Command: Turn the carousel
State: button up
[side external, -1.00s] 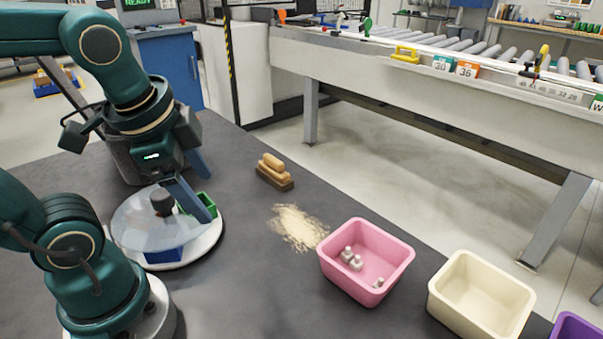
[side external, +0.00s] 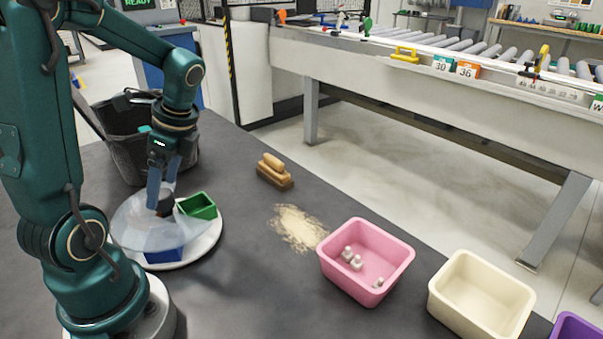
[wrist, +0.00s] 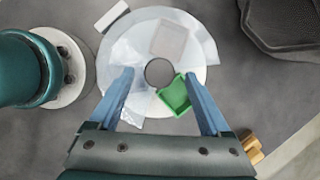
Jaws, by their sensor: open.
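The carousel is a round white disc (side external: 207,243) with a clear cover (side external: 132,222) over part of it and a dark round knob (side external: 166,206) at its centre. A green bin (side external: 198,206) sits in the cover's open gap, and a blue bin (side external: 163,256) shows at the front under the cover. In the wrist view, the green bin (wrist: 175,96) lies just below and right of the knob (wrist: 158,72). My gripper (side external: 163,199) points down over the carousel. Its blue fingers are apart, one on each side of the knob; contact cannot be told.
A wooden brush (side external: 274,172) and a heap of pale shavings (side external: 297,228) lie right of the carousel. A pink bin (side external: 365,262) holding several small pale pieces and an empty cream bin (side external: 480,295) stand farther right. A black waste basket (side external: 122,150) stands behind.

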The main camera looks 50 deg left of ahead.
jog(key=shift+x, duration=0.75)
grip_shut()
jog(key=shift+m, duration=0.4)
jog(key=m+t, duration=0.1)
jog(key=m, duration=0.1)
jog(key=m+t+y, duration=0.1)
jog(key=m, duration=0.2)
jog(key=shift+s+d+m, duration=0.1)
jog(key=shift+s+m, duration=0.05)
jog(key=shift+m, duration=0.15)
jog(key=m+t, duration=0.2)
jog(key=m, duration=0.3)
jog(key=shift+s+m, duration=0.15)
jog(key=shift+m, duration=0.25)
jog(key=shift+m+t, duration=0.3)
